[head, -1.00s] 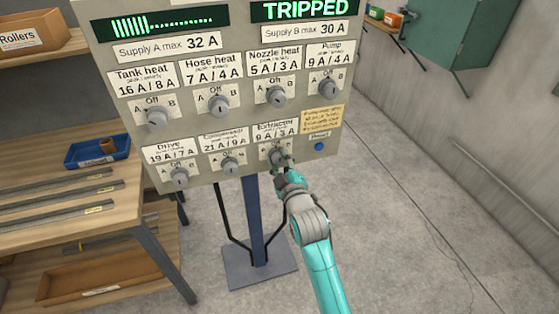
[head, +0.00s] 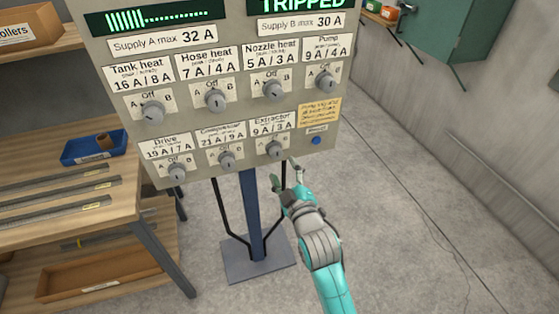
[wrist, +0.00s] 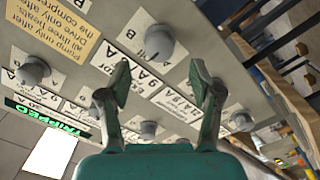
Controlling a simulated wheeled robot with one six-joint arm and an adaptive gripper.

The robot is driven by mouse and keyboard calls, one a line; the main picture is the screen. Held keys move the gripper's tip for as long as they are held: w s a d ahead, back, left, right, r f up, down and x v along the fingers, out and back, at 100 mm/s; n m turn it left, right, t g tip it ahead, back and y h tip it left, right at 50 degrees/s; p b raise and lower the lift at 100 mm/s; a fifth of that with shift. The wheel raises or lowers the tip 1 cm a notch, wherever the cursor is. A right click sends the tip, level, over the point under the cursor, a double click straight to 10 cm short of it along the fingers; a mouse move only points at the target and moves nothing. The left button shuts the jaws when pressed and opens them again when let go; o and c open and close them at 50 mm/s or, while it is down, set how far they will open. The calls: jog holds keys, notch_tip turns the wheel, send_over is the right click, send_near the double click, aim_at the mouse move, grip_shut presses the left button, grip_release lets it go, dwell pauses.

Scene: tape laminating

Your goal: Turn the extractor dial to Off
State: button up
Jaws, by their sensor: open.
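The extractor dial (head: 276,149) is a grey knob at the right end of the panel's lower row, under the label "Extractor 9 A / 3 A". "Off" is printed above it, A and B to its sides. I cannot tell for sure which mark it points to. My gripper (head: 287,174) is open and empty, below and slightly right of the dial, apart from it. In the wrist view the panel is upside down; the extractor dial (wrist: 159,42) lies beyond my two spread fingers (wrist: 160,85), clear of them.
The grey panel (head: 225,125) carries several other dials, a blue button (head: 317,140) and a yellow note (head: 320,113). Its upper right display reads "TRIPPED" (head: 305,5). A blue post (head: 252,215) holds it up. A wooden bench (head: 70,215) stands left. Floor at right is clear.

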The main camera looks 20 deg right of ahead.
jog(key=shift+s, duration=2.5)
jog(key=s+f+m+g, duration=0.15)
jog(key=s+f, duration=0.35)
jog(key=s, duration=0.5)
jog(key=s+f+m, duration=0.2)
jog(key=s+f, duration=0.3)
jog(key=s, duration=0.5)
jog(key=s+r+m+g, duration=0.2)
jog(key=s+m, duration=0.3)
jog(key=s, duration=1.6)
jog(key=shift+s, duration=0.35)
